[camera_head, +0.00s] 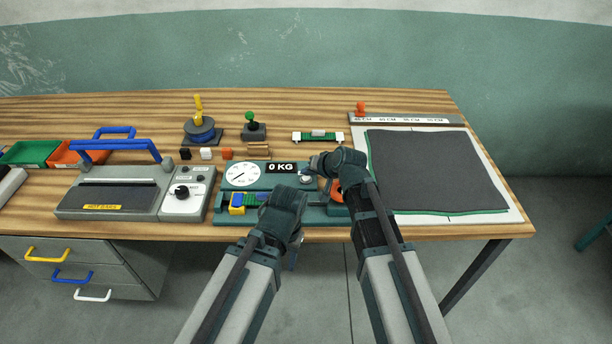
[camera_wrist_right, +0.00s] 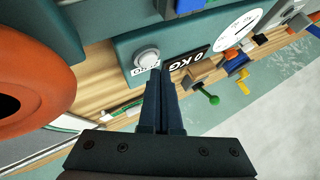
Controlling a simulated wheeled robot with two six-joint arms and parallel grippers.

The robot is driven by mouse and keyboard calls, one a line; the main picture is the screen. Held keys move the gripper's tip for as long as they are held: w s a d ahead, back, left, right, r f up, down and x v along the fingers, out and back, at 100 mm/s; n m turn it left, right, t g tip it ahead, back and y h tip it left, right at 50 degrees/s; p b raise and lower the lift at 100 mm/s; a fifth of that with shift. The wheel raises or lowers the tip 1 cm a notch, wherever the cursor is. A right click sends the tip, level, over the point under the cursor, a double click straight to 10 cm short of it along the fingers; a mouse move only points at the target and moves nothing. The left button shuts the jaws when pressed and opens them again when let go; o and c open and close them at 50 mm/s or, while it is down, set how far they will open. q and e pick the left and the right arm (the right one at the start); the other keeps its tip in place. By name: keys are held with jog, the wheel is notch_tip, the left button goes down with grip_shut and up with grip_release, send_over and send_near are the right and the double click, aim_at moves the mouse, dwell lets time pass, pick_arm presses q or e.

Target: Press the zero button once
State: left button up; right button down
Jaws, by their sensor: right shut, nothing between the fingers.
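The zero button (camera_wrist_right: 147,58) is a round white button on the teal scale unit (camera_wrist_right: 125,45), with a label beside it that my fingers partly cover. In the head view the button (camera_head: 305,179) shows just below the tips of my right gripper (camera_head: 313,164). My right gripper is shut and empty. In the right wrist view its fingertips (camera_wrist_right: 159,73) lie right beside the button's edge, over the label; I cannot tell whether they touch. My left gripper (camera_head: 270,213) is low over the scale's front; its fingers are not clear. The display (camera_head: 282,168) reads 0 KG.
A round dial (camera_head: 242,175) sits left of the display. An orange ring-like part (camera_wrist_right: 35,65) is close to my right gripper. A grey machine with a blue handle (camera_head: 115,195) stands left. A dark mat (camera_head: 435,170) lies right.

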jog(key=shift+r, duration=0.1)
notch_tip(320, 180, up, 5)
jog(key=p, duration=0.5)
dwell(0.3)
dwell(0.5)
jog(key=s+f+n+g+h, duration=0.1)
jog(key=s, duration=0.3)
jog(key=s+f+n+g, duration=0.1)
jog(key=s+f, duration=0.1)
jog(key=s, duration=0.3)
jog(key=s+f+n+g+h, duration=0.1)
jog(key=s+f+g, duration=0.1)
jog(key=s, duration=0.2)
jog(key=shift+s+d+f+h, duration=0.1)
jog(key=shift+s+f+h, duration=0.05)
jog(key=shift+s+h, duration=0.15)
jog(key=s+d+f+n+g+h, duration=0.1)
jog(key=s+d+n+g+h, duration=0.1)
jog(key=s, duration=1)
jog(key=d+g+h, duration=0.1)
jog(key=d+h, duration=0.1)
jog(key=d, duration=0.1)
jog(key=shift+d+f+n+g, duration=0.2)
jog(key=shift+n+g, duration=0.1)
jog(key=shift+g, duration=0.1)
